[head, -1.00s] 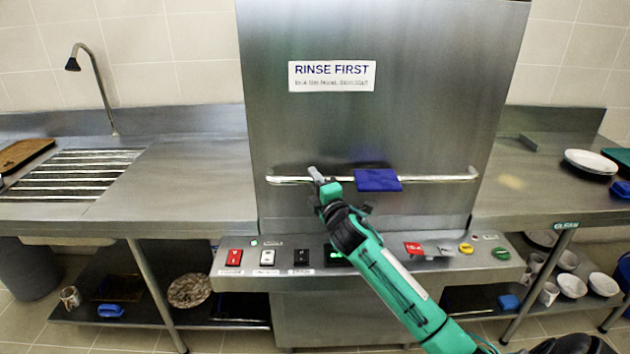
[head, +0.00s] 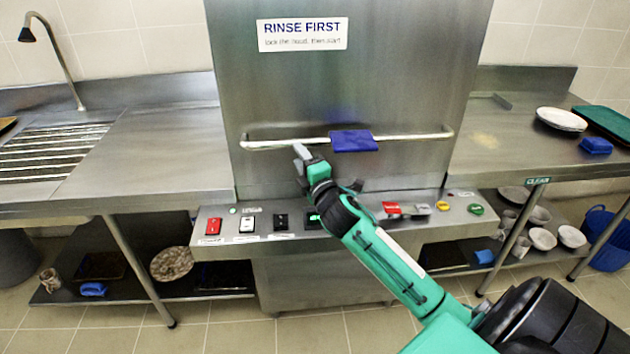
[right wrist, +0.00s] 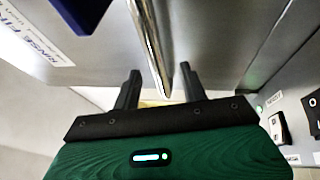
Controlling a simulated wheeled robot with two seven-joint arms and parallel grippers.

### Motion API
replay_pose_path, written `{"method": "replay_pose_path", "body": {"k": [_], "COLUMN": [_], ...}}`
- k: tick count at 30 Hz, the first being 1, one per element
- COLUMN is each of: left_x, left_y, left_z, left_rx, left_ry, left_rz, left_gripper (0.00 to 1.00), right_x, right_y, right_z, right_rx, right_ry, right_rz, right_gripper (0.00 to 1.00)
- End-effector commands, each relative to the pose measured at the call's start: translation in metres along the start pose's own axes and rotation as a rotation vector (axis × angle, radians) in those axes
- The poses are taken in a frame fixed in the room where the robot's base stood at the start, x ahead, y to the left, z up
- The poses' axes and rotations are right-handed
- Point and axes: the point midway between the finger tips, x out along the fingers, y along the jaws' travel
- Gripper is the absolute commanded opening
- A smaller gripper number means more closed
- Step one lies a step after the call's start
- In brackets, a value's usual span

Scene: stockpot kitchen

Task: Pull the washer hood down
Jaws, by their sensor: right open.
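The washer hood (head: 400,80) is a tall steel front with a "RINSE FIRST" label, above the control panel in the head view. Its long bar handle (head: 415,136) runs across the lower part, with a blue pad (head: 353,141) at its middle. My right gripper (head: 300,151) is open at the left part of the bar, left of the pad, with its tips close to bar height. In the right wrist view, the bar (right wrist: 150,45) runs between the two spread fingers (right wrist: 160,80). I cannot tell whether they touch it. My left gripper is not in view.
The control panel (head: 350,237) with coloured switches juts out below the hood, under my right forearm. Steel counters stand left (head: 150,155) and right (head: 500,145), the right one with plates (head: 561,119). Shelves below hold dishes.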

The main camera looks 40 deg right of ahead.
Motion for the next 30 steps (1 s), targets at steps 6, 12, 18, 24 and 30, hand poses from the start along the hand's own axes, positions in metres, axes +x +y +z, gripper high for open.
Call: {"method": "replay_pose_path", "body": {"k": [6, 12, 18, 24, 30], "left_x": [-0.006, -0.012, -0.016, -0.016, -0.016], "left_y": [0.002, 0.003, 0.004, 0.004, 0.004], "left_z": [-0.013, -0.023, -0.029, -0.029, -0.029], "left_rx": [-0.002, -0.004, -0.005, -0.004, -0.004], "left_ry": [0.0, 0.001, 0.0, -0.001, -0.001], "left_rz": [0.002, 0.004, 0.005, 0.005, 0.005], "left_gripper": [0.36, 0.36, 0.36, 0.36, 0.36], "right_x": [-0.041, -0.067, -0.08, -0.082, -0.082], "right_y": [-0.003, -0.002, -0.002, -0.001, -0.001], "right_z": [0.0, 0.0, 0.0, 0.0, 0.0], "right_rx": [0.0, 0.0, 0.0, 0.0, 0.0], "right_ry": [0.001, 0.0, 0.0, -0.001, 0.0], "right_rz": [-0.003, -0.003, -0.002, -0.002, -0.002], "right_gripper": [0.43, 0.43, 0.43, 0.43, 0.43]}}
